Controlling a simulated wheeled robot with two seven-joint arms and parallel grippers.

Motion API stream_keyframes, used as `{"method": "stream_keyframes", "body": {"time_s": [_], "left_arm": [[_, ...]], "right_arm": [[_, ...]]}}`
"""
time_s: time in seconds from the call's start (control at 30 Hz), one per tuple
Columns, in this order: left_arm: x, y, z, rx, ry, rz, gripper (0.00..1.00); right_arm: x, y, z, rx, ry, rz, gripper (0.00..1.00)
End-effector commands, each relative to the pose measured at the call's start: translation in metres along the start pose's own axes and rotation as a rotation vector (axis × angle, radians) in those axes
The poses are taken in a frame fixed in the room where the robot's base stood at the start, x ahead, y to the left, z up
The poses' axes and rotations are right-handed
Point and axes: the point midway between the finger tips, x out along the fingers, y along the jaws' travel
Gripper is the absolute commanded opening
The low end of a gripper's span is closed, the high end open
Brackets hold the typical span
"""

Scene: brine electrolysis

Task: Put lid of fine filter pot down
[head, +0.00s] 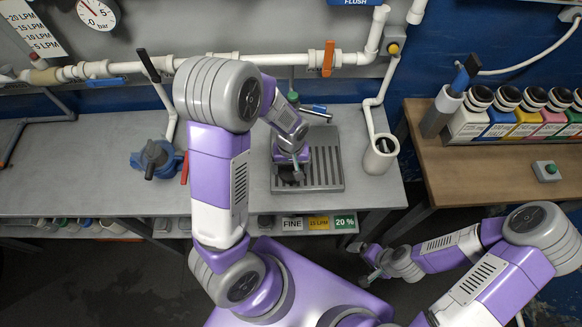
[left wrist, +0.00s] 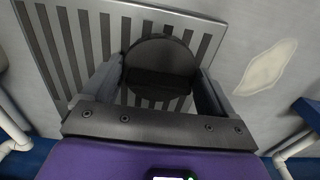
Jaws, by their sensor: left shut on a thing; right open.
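My left gripper (head: 291,172) is over the slotted metal drain tray (head: 327,185) on the bench. It is shut on a dark round lid (left wrist: 160,52), which shows between the two fingers in the left wrist view. The slats of the tray show behind the lid; I cannot tell whether the lid touches them. In the head view my arm and gripper mostly hide the lid. My right gripper (head: 367,266) is open and empty, low in front of the bench. A blue pot-like fitting (head: 154,157) stands on the bench to the left; I cannot tell whether it is the filter pot.
A white cup-shaped pipe end (head: 380,155) stands right of the tray. White pipes (head: 130,67) run along the back wall. Labels, one reading FINE (head: 292,223), are on the bench's front edge. Several coloured bottles (head: 500,120) stand on the wooden table at right. The bench's left part is mostly clear.

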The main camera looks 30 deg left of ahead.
Motion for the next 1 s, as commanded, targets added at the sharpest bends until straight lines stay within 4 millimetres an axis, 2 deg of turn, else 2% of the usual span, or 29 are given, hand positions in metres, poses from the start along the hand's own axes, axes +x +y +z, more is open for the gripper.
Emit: {"method": "stream_keyframes", "body": {"time_s": [0.03, 0.37, 0.4, 0.5, 0.8, 0.87, 1.0], "left_arm": [[0.005, 0.000, 0.000, 0.000, -0.002, -0.001, 0.51], [0.008, 0.000, 0.000, 0.000, 0.001, 0.001, 0.51], [0.008, 0.000, 0.000, 0.000, 0.001, 0.001, 0.89], [0.007, 0.000, 0.000, 0.000, 0.001, 0.001, 1.00], [0.002, 0.000, 0.000, 0.000, 0.001, 0.001, 1.00], [-0.006, 0.001, -0.001, 0.000, 0.004, 0.003, 1.00], [-0.034, 0.001, -0.001, -0.001, 0.005, 0.005, 1.00]], "right_arm": [[0.002, 0.001, 0.000, 0.000, 0.000, 0.000, 0.98], [0.004, 0.001, 0.000, 0.000, 0.000, 0.000, 0.98], [0.004, 0.002, 0.000, 0.000, 0.000, 0.000, 0.98], [0.003, 0.001, 0.000, 0.000, 0.000, 0.000, 0.98], [-0.001, 0.000, 0.000, 0.000, 0.000, 0.000, 0.98], [-0.002, -0.001, 0.000, 0.000, 0.000, 0.000, 0.98], [-0.010, -0.004, 0.000, 0.000, 0.000, 0.000, 0.98]]}}
